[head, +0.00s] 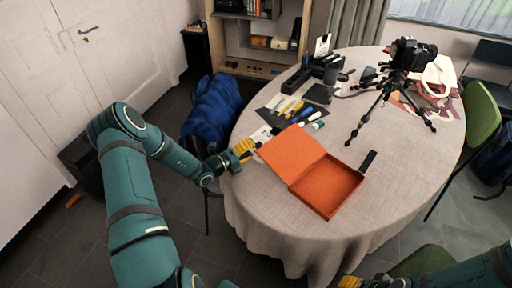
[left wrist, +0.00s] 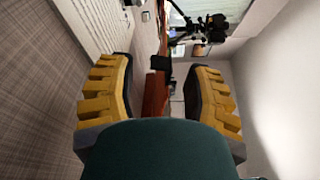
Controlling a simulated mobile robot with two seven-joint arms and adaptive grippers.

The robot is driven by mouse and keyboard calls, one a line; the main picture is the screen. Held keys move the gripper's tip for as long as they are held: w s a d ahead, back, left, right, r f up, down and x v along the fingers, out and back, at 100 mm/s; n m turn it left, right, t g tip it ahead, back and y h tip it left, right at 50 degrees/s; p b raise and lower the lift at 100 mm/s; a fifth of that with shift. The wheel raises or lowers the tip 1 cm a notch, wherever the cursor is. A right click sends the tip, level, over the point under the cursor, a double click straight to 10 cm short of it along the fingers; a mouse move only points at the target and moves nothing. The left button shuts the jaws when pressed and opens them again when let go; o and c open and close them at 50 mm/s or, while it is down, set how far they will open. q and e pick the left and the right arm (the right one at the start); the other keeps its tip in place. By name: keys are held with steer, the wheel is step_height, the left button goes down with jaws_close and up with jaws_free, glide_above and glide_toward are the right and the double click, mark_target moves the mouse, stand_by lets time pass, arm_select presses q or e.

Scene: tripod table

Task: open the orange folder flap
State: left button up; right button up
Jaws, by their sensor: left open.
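The orange folder lies on the round table, a shallow open tray (head: 328,188) with its flap (head: 290,150) swung out to the left. Whether the flap lies flat or slightly raised is hard to tell. My left gripper (head: 245,149) is open and empty at the table's left edge, just left of the flap's outer corner. In the left wrist view its two yellow fingers (left wrist: 160,100) stand apart, with orange (left wrist: 153,93) showing beyond the gap. My right gripper (head: 350,283) is only partly in view at the bottom edge; its jaw state is hidden.
The table (head: 265,210) has a pale cloth, clear in front of the folder. A black object (head: 367,161) touches or nears the tray's right side. Markers (head: 303,115) lie behind the flap. A camera tripod (head: 390,95) stands behind right. A green chair (head: 482,115) is at right.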

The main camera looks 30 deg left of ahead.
arm_select(q)
steer(key=shift+x, duration=1.7)
jaws_close()
